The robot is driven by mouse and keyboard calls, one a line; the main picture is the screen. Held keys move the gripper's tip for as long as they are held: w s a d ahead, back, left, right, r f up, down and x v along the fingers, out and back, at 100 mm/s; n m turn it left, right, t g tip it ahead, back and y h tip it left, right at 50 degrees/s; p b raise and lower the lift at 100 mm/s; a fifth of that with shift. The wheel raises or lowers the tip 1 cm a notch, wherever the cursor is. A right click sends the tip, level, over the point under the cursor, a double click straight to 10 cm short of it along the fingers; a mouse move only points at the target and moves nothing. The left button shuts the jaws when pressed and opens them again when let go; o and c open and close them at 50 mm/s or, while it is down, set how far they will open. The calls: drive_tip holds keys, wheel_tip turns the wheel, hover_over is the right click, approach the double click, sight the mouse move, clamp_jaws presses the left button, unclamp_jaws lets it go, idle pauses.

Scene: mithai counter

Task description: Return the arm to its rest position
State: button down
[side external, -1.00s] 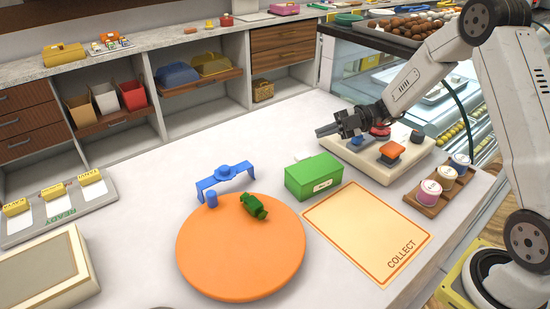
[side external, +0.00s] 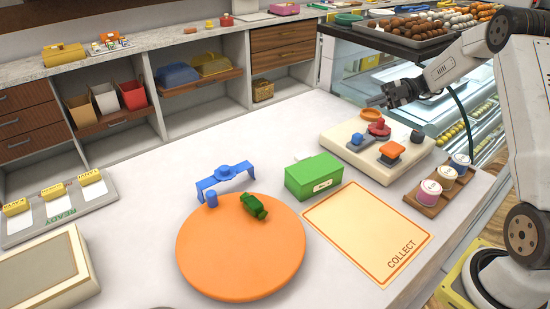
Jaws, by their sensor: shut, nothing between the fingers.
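My gripper (side external: 378,102) is in the upper right of the side external view. It is shut and empty, raised above the back of the cream board (side external: 345,137). It points left and touches nothing that I can see. The board carries a red knob (side external: 379,128), a blue piece (side external: 357,140), an orange block (side external: 391,151) and a dark block (side external: 417,137).
On the white counter are an orange disc (side external: 240,260), a green box (side external: 314,177), a blue bracket (side external: 224,176) and a COLLECT mat (side external: 366,228). A wooden rack (side external: 437,204) of tubs stands right. Sweets trays (side external: 402,45) sit on the glass case behind my arm.

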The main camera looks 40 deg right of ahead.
drive_tip(key=shift+v, duration=1)
drive_tip(key=shift+w+r, duration=0.1)
drive_tip(key=shift+w, duration=0.05)
